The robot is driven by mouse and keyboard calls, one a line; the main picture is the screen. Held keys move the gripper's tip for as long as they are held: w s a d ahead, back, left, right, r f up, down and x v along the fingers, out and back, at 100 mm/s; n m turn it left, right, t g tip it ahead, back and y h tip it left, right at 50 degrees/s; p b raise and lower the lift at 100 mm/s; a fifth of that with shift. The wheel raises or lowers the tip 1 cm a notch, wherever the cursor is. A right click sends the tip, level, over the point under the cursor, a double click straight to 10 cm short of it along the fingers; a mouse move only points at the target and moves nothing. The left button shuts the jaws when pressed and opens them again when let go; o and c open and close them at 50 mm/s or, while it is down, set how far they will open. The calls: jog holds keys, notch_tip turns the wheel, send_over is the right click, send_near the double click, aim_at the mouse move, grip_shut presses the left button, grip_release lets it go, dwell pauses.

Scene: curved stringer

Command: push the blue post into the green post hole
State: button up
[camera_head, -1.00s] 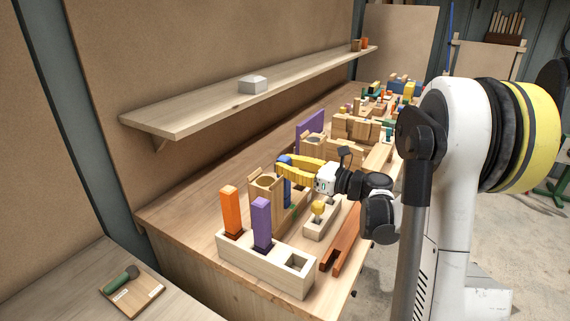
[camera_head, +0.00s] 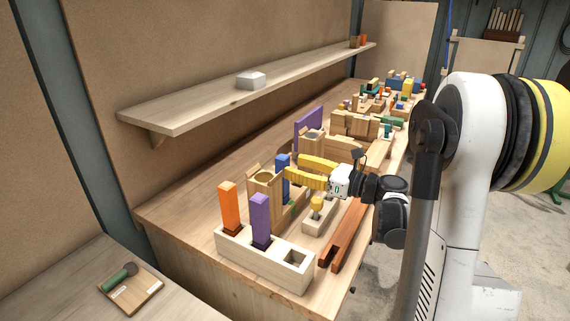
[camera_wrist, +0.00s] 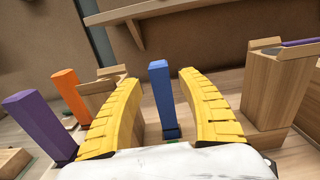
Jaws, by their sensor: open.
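The blue post (camera_head: 282,162) stands upright beside a tan wooden block with a round hole on top. My gripper (camera_head: 294,166) has its two yellow fingers spread just to the right of the post. In the wrist view the blue post (camera_wrist: 160,92) shows between the open fingers (camera_wrist: 164,74), with a visible gap to each. A small patch of green (camera_wrist: 172,142) shows at the post's foot, and a bit of green (camera_head: 292,209) shows low beside the block. The hole itself is hidden, so I cannot tell how deep the post sits.
An orange post (camera_head: 230,208) and a purple post (camera_head: 261,220) stand in a pale block (camera_head: 268,262) with an empty square hole. A yellow-knobbed piece (camera_head: 317,206) and a reddish trough (camera_head: 343,235) lie nearer. Tall wooden blocks (camera_wrist: 275,90) flank the gripper. A shelf (camera_head: 250,90) hangs above.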

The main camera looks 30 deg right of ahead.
jog(key=v, duration=0.8)
jog(key=shift+d, duration=0.1)
jog(key=w+a+r+m+t+h, duration=0.1)
jog(key=w+r+m+t+h, duration=0.15)
jog(key=r+m+h, duration=0.45)
jog(key=w+r+m+t+h, duration=0.2)
jog(key=r+m+t+h, duration=0.15)
jog(key=r+m, duration=0.7)
jog(key=s+a+f+m+g, duration=0.4)
jog(key=s+a+f+m, duration=0.2)
jog(key=s+f+m, duration=0.1)
jog(key=s+a+f+m+g, duration=0.5)
jog(key=s+a+f+m, duration=0.1)
jog(key=m, duration=0.4)
jog(key=s+a+f+m+g, duration=0.5)
jog(key=s+a+f+m, duration=0.2)
jog(key=s+f+m, duration=0.1)
jog(key=shift+s+f+y, duration=0.15)
jog(key=shift+s+f, duration=0.1)
jog(key=shift+f, duration=0.4)
jog(key=shift+s+f+y, duration=0.1)
jog(key=shift+s+f, duration=0.15)
jog(key=shift+f, duration=0.45)
